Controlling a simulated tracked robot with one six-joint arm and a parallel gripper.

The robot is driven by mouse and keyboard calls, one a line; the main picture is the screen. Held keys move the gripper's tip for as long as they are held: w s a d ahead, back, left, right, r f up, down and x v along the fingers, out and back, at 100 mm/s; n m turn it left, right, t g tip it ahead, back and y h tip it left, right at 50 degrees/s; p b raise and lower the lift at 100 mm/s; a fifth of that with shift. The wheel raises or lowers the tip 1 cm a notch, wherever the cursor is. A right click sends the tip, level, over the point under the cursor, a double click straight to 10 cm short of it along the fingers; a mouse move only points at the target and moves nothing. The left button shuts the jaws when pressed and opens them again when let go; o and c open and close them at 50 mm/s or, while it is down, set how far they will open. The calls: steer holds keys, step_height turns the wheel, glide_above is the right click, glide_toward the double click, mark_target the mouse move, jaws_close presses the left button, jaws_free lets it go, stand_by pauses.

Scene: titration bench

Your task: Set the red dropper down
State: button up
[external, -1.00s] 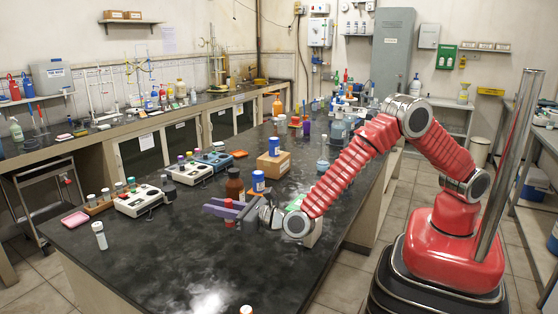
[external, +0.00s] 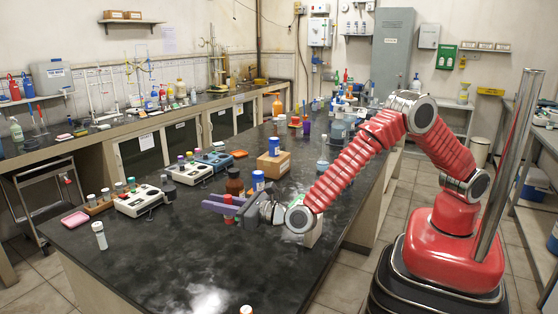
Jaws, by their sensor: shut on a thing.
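The red dropper (external: 228,209) is a small upright red item, held between the purple-grey jaws of my gripper (external: 222,204). My gripper is shut on it, low over the dark bench top (external: 190,262). The jaws hide the middle of the dropper. I cannot tell whether its lower end touches the bench.
A brown bottle (external: 234,184) and a blue bottle (external: 258,180) stand just behind my gripper. White instruments (external: 138,200) are to the left, and a white-capped vial (external: 100,236) stands at the front left. The bench's front middle is clear.

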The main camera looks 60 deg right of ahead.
steer(key=s+a, duration=0.6)
steer(key=s, duration=0.5)
steer(key=s+d+m+h, duration=0.2)
steer(key=s+d+h, duration=0.1)
steer(key=d, duration=0.3)
steer(key=shift+s, duration=0.5)
steer(key=shift+a, duration=0.1)
steer(key=shift+f, duration=3.15)
steer(key=shift+f, duration=1.85)
